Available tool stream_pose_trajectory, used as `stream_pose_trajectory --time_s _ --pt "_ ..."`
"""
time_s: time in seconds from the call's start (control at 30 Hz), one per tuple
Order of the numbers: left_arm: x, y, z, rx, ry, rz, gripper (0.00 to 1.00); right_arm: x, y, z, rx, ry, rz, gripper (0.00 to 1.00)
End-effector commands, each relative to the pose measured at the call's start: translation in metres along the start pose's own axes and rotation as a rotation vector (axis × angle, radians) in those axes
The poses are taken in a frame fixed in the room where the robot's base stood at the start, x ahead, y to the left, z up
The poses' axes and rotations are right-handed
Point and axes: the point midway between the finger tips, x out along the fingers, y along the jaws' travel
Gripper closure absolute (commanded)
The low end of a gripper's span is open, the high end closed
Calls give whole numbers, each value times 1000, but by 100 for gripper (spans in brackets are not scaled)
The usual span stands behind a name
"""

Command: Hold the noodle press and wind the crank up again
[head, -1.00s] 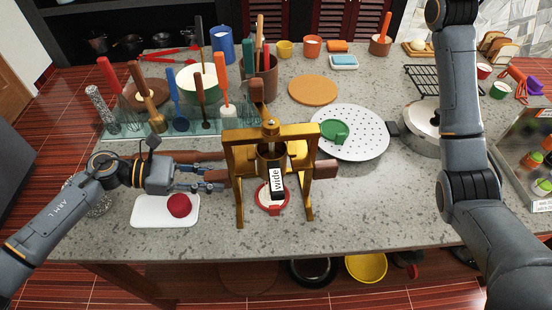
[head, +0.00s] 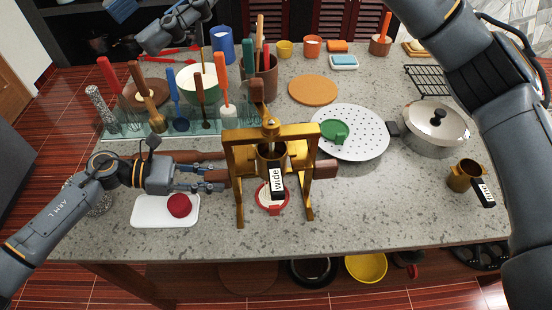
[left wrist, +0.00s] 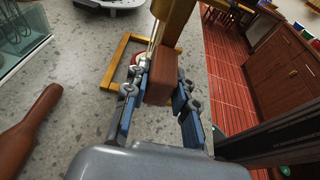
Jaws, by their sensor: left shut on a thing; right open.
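The noodle press (head: 239,150) stands upright on the counter, a golden frame with a dark barrel tagged "wide" and brown wooden side handles. Its crank is on top, with a golden hub (head: 270,128) and a wooden grip (head: 257,92) standing up. My left gripper (head: 218,180) is shut on the left wooden handle; the left wrist view shows the brown handle (left wrist: 163,75) between its fingers. My right gripper (head: 122,9) is at the top left, far from the press, partly cut off by the frame's edge, open with nothing seen in it.
A red-rimmed dish (head: 264,198) sits under the press. A utensil rack (head: 190,130) stands behind left, a perforated disc (head: 365,140) and lidded pot (head: 435,130) right. A brass cup (head: 461,177) sits near my right arm.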

Motion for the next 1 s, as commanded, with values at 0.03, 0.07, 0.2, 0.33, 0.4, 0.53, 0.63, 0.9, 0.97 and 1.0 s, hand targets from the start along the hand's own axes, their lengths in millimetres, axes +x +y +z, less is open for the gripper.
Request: stream_pose_trajectory --time_s 0.03,0.07,0.2,0.33,0.4,0.53,0.63,0.9,0.97,1.0 --pt "0 0 -1 -1 2 0 100 9 -2 -21 -91 142 22 51" --pt "0 0 -1 -1 2 0 100 12 -3 -36 -147 227 40 51" --pt "0 0 -1 -1 2 0 100 0 -7 -102 -394 609 183 51" --pt "0 0 -1 -1 2 0 100 -37 -8 -146 -557 898 362 51" --pt "0 0 -1 -1 2 0 100 -58 -9 -160 -611 1010 453 51" --pt "0 0 -1 -1 2 0 100 -88 -9 -173 -667 1141 577 51" --pt "0 0 -1 -1 2 0 100 -100 -9 -177 -686 1189 629 51" --pt "0 0 -1 -1 2 0 100 -101 -7 -197 -692 1204 653 51" --pt "0 0 -1 -1 2 0 100 -99 -6 -205 -691 1204 652 51" --pt "0 0 -1 -1 2 0 100 -97 -6 -211 -691 1204 652 51"
